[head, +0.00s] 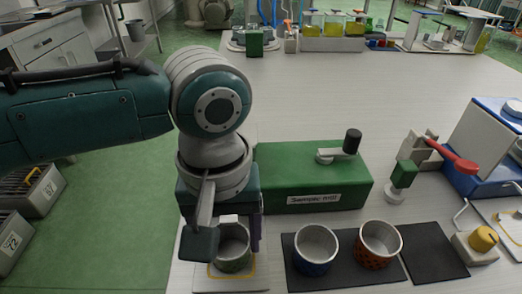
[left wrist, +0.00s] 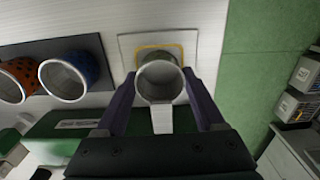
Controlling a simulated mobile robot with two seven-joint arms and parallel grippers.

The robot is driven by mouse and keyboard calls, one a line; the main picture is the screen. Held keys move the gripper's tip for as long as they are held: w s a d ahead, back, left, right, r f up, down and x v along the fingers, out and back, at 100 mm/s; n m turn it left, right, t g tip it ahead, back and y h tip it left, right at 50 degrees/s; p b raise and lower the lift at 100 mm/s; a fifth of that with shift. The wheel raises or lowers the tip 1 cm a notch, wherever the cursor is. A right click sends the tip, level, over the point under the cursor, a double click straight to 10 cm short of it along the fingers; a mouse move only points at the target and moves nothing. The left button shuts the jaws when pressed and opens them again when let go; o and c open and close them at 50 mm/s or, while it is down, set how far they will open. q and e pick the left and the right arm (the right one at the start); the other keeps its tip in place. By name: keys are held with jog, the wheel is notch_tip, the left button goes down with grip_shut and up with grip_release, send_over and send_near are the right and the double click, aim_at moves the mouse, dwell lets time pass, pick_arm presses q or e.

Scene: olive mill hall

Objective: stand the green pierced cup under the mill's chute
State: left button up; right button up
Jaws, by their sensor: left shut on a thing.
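The green pierced cup (head: 234,262) is between the purple fingers of my left gripper (head: 231,242), which is shut on it. In the left wrist view the cup (left wrist: 160,84) shows its open mouth, with a finger on either side. The cup is over a pale plate (head: 203,282) with a yellow outline; I cannot tell whether it touches the plate. The green sample mill (head: 318,172) is just behind, with its white chute (left wrist: 162,119) close by the cup's rim. My arm hides part of the mill. My right gripper is not in view.
A blue cup (head: 315,265) and an orange pierced cup (head: 373,260) stand on a dark mat (head: 343,280) right of the held cup. A yellow knob (head: 484,238) and a red-handled device (head: 452,158) are further right.

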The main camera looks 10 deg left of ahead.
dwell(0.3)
pick_arm(q)
jog(key=o, duration=1)
jog(key=shift+o, duration=0.2)
notch_tip(320, 180, up, 8)
jog(key=s+p, duration=0.1)
jog(key=p, duration=0.9)
jog(key=shift+d+f, duration=0.2)
jog(key=shift+f, duration=0.05)
